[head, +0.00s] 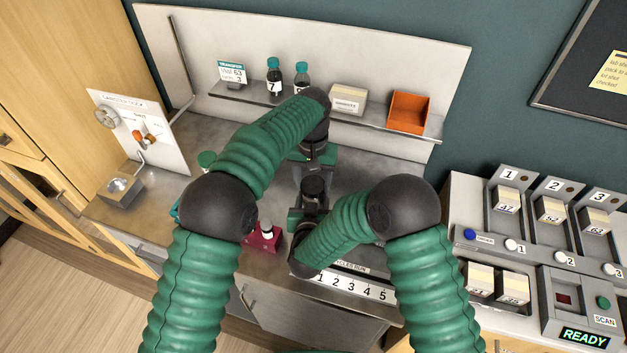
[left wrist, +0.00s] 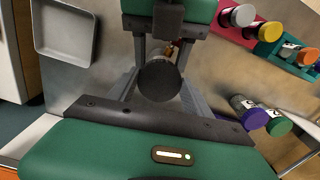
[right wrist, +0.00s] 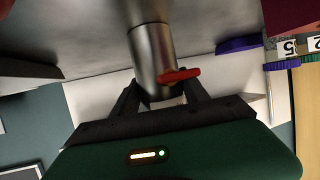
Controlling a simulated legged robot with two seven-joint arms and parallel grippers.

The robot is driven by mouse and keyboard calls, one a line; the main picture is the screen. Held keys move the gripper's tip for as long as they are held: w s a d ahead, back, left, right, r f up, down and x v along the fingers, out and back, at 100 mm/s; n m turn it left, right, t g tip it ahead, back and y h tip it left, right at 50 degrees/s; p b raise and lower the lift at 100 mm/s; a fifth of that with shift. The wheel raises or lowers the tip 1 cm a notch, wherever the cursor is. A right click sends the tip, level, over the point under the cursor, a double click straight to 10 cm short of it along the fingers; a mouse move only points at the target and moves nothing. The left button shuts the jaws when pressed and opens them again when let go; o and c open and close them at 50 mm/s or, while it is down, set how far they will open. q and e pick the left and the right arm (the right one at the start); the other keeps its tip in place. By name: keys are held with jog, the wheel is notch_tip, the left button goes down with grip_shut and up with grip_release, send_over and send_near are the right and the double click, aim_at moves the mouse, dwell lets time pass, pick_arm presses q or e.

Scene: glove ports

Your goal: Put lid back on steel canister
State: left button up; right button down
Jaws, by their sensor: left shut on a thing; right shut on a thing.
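My left gripper (head: 313,172) reaches over the middle of the steel bench. In the left wrist view it (left wrist: 158,85) is shut on a dark round lid (left wrist: 160,80). My right gripper (right wrist: 157,92) is shut on the steel canister (right wrist: 150,50), a bare metal cylinder with a red tab (right wrist: 181,75) near the fingers. The right gripper's green body shows just beyond the lid in the left wrist view. In the head view the two grippers are close together, with a dark round top between them. Whether the lid touches the canister's rim is hidden.
A canister dock panel (head: 140,132) stands at the left. The back shelf holds two dark bottles (head: 274,78), a white box (head: 347,100) and an orange bin (head: 408,112). A red holder (head: 264,237) and a numbered strip (head: 352,286) lie near the front. A slotted console (head: 540,250) stands at the right.

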pick_arm(q)
jog(key=m, duration=0.6)
jog(key=shift+w+a+m, duration=0.1)
jog(key=shift+m, duration=0.2)
jog(key=m, duration=0.9)
jog(key=shift+w+m, duration=0.2)
jog(key=shift+m, duration=0.1)
jog(key=m, duration=0.3)
jog(key=shift+w, duration=0.1)
jog(key=m, duration=0.6)
jog(key=shift+w, duration=0.1)
jog(key=m, duration=0.3)
jog(key=shift+m, duration=0.4)
jog(key=m, duration=0.8)
jog(key=shift+d, duration=0.25)
